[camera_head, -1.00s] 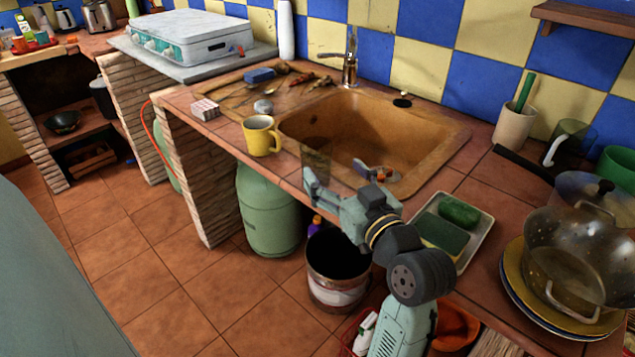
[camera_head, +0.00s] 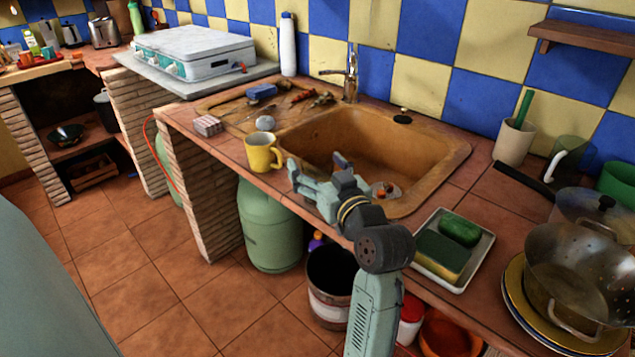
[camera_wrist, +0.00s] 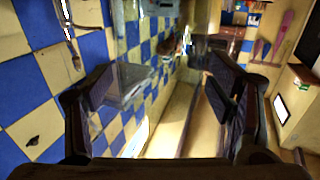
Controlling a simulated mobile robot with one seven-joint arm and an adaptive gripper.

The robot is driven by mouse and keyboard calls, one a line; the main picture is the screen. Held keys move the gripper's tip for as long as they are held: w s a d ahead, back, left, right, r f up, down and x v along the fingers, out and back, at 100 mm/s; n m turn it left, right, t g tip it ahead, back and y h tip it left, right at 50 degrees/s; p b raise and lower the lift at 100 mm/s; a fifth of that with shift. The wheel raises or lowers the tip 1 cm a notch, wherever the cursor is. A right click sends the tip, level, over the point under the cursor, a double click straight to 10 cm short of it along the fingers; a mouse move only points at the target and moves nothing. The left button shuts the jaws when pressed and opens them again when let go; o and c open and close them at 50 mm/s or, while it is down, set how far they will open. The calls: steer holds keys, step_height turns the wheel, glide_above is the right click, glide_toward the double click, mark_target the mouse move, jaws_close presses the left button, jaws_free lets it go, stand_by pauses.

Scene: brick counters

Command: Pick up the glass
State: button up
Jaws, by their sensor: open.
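A clear glass (camera_wrist: 128,84) shows in the wrist view, ahead of my gripper and nearer the left finger. It is see-through, with tiles visible behind it, and its edges are hard to make out. I cannot clearly make it out in the head view. My gripper (camera_head: 316,168) is at the front edge of the counter by the sink, with its fingers apart. In the wrist view both fingers of my gripper (camera_wrist: 160,90) are spread wide, and I see no firm contact with the glass.
A yellow mug (camera_head: 262,154) stands just left of my gripper on the counter edge. The brown sink (camera_head: 440,165) lies behind it. A tray with sponges (camera_head: 484,262) and a colander (camera_head: 580,275) are to the right. A green gas cylinder (camera_head: 267,228) stands below.

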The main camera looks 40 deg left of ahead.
steer(key=shift+c, duration=0.5)
steer(key=c, duration=1.3)
steer(key=shift+o, duration=0.2)
steer(key=shift+r, duration=0.1)
